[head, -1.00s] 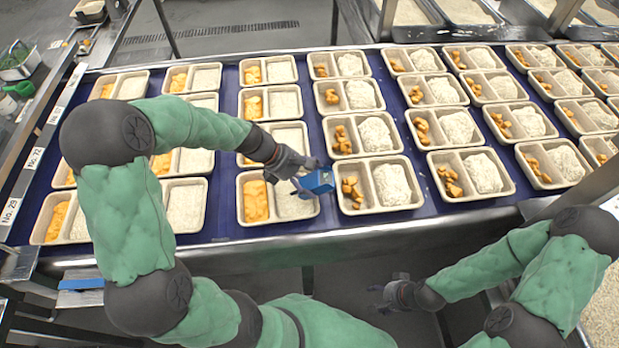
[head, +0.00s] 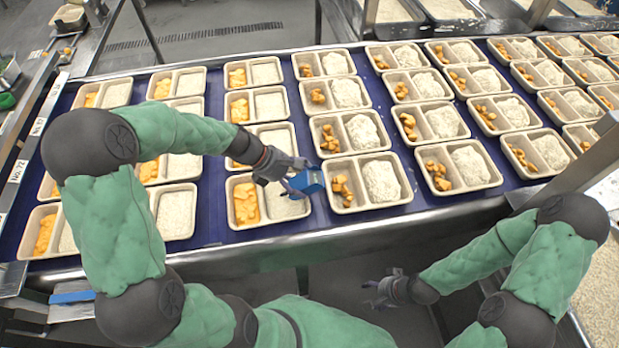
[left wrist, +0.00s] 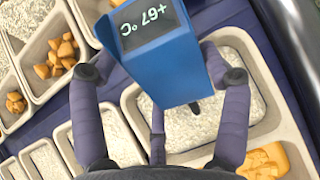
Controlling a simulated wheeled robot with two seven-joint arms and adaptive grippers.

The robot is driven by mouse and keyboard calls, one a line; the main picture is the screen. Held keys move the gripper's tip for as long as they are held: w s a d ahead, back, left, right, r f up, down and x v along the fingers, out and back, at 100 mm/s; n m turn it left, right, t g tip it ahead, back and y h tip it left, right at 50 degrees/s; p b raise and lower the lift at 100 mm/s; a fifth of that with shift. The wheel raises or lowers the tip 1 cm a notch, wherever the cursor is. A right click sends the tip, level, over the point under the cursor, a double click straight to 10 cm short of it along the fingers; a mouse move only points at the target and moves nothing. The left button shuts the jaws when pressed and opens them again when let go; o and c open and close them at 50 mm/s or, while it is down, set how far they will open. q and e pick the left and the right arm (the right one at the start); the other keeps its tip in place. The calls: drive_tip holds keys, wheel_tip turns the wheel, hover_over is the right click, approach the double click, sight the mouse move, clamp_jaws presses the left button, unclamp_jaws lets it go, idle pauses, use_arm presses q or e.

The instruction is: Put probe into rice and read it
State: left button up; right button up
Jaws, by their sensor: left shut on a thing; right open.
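My left gripper (head: 300,182) is shut on a blue probe (head: 308,181) over the near tray (head: 236,222), at its rice compartment (head: 282,207). In the left wrist view the probe (left wrist: 165,65) sits between the fingers of my left gripper (left wrist: 190,100), and its dark display (left wrist: 145,20) shows +67 °C. White rice (left wrist: 235,72) lies below it. A short dark stem shows under the probe body; I cannot tell whether its tip is in the rice. My right gripper (head: 380,292) is open and empty in front of the conveyor's near edge.
Rows of trays with orange cubes and rice cover the blue conveyor (head: 325,215). A neighbouring tray (head: 368,208) stands close to the right of the probe. A steel rail (head: 330,240) runs along the near edge. A steel post (head: 570,175) rises at the right.

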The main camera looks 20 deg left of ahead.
sight(299, 179)
idle(0.7)
use_arm(q)
wheel_tip(299, 179, up, 9)
drive_tip(key=p, duration=0.9)
drive_tip(key=shift+r+p, duration=0.1)
drive_tip(key=shift+p, duration=0.25)
